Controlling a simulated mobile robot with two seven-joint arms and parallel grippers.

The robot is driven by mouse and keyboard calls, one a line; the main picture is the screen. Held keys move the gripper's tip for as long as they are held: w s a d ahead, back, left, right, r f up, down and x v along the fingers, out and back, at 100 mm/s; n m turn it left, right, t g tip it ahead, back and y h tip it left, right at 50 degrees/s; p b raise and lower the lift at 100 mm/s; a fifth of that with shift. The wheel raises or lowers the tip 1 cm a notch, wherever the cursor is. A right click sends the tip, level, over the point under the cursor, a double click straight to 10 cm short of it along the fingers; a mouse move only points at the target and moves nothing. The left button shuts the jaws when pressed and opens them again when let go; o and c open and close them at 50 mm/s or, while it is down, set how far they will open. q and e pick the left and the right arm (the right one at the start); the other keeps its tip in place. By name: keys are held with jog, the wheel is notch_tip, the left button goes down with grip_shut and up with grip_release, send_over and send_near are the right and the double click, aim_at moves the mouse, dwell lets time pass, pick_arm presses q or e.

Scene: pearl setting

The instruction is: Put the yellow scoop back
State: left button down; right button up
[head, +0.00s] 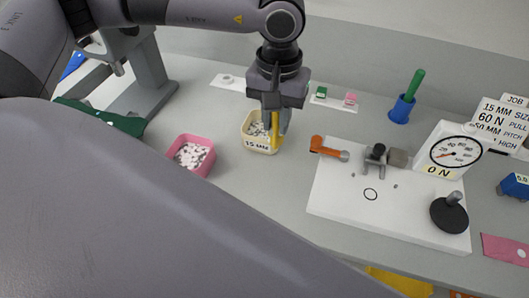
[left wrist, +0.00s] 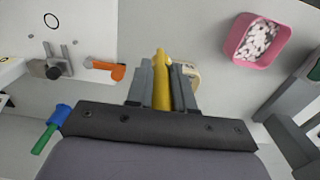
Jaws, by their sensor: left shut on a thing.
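My left gripper (head: 277,126) is shut on the yellow scoop (head: 275,130). In the left wrist view the scoop (left wrist: 161,80) stands lengthwise between the two fingers. In the head view it points down at the cream tub (head: 259,149) marked "15 MM", which holds pale pieces. The scoop's lower end overlaps the tub's right side in the picture; I cannot tell whether it is inside or in front. In the left wrist view the tub (left wrist: 193,74) is mostly hidden behind the gripper. My right gripper is not in view.
A pink tub (head: 207,160) of white pieces stands left of the cream tub. To the right are an orange-handled tool (head: 325,147), a white board (head: 335,190) with a gauge (head: 455,152), and a blue cup (head: 401,110) with a green handle. Bare table lies in front.

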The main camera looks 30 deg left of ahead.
pick_arm(q)
jog(key=s+r+n+b, duration=0.4)
jog(key=r+n+b, duration=0.35)
jog(key=n, duration=0.75)
notch_tip(320, 180, down, 18)
jog(key=shift+w+d+f, duration=0.1)
jog(key=shift+f, duration=0.25)
jog(key=shift+f, duration=0.25)
jog(key=c, duration=1)
grip_release()
jog(key=shift+r, duration=0.1)
jog(key=shift+c, duration=0.2)
jog(key=shift+o, duration=0.2)
